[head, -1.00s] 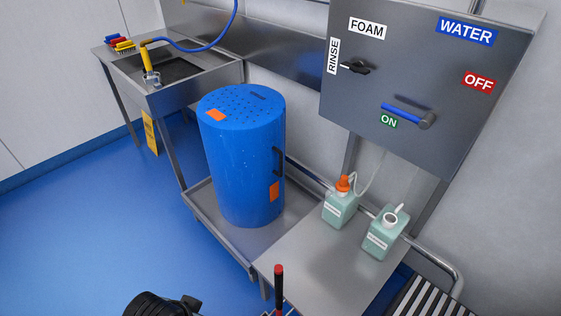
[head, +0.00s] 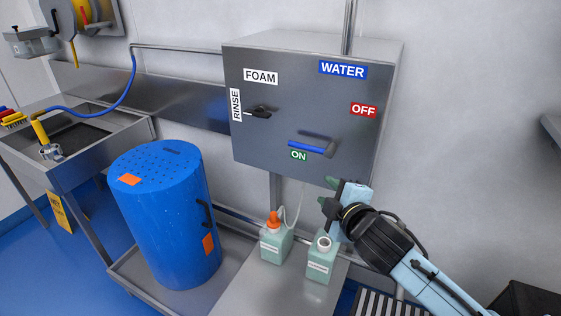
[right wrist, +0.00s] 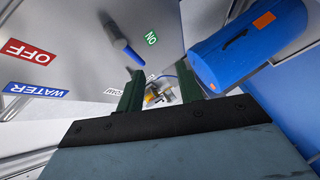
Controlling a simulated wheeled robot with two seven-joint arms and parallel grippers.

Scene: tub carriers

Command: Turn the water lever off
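The water lever (head: 308,147) has a blue handle on the grey control box (head: 290,185). It lies nearly level, pointing left from its pivot, with its free end just above the green ON label (head: 298,155). The red OFF label (head: 364,110) is above and right of the pivot. My right gripper (head: 326,195) is below and right of the lever, apart from it, near the box's lower right corner. In the right wrist view, its two green fingers (right wrist: 160,92) stand apart with nothing between them, and the lever (right wrist: 128,52) shows beyond them. My left gripper is out of view.
A black FOAM/RINSE selector (head: 260,112) is left of the lever. Two pale green bottles, one orange-capped (head: 274,243) and one white-necked (head: 320,262), stand on the shelf below. A blue drum (head: 165,225) stands at left. The space before the box front is clear.

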